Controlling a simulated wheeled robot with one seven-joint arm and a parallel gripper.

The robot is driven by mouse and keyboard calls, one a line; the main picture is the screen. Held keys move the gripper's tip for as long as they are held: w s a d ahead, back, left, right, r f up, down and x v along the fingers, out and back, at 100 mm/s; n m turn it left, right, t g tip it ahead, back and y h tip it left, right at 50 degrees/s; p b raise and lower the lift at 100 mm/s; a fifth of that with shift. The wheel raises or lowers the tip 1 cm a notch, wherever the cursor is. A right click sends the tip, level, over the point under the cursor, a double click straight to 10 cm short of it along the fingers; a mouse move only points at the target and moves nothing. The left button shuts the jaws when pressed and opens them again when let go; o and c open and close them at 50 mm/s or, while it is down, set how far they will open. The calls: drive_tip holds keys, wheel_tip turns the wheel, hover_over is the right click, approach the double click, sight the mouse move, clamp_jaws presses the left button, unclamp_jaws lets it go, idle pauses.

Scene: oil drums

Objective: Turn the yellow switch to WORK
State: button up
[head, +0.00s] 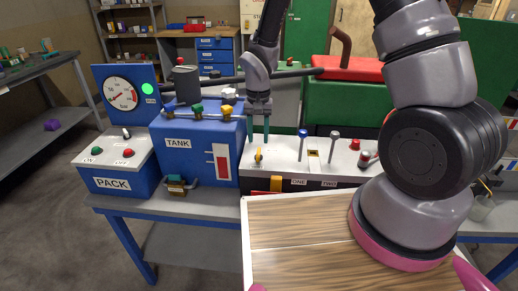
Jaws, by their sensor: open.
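The yellow switch (259,155) is a small upright knob near the left end of the white-topped control panel (285,148). A small label below it is too small to read, so I cannot tell its setting. My gripper (259,143) points down just above the switch, with its two teal fingers apart. The fingertips are close to the switch, one toward each side of it. I cannot tell whether they touch it.
Right of the switch stand a blue-topped lever (302,142) and a grey-topped lever (334,144), marked ONE and TWO. The blue TANK box (176,160) stands close on the left, beside the PACK box (112,172). A wooden board (300,235) lies in front.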

sight(258, 152)
wheel_tip(258, 152, down, 5)
drive_tip(key=shift+f, duration=0.15)
clamp_jaws()
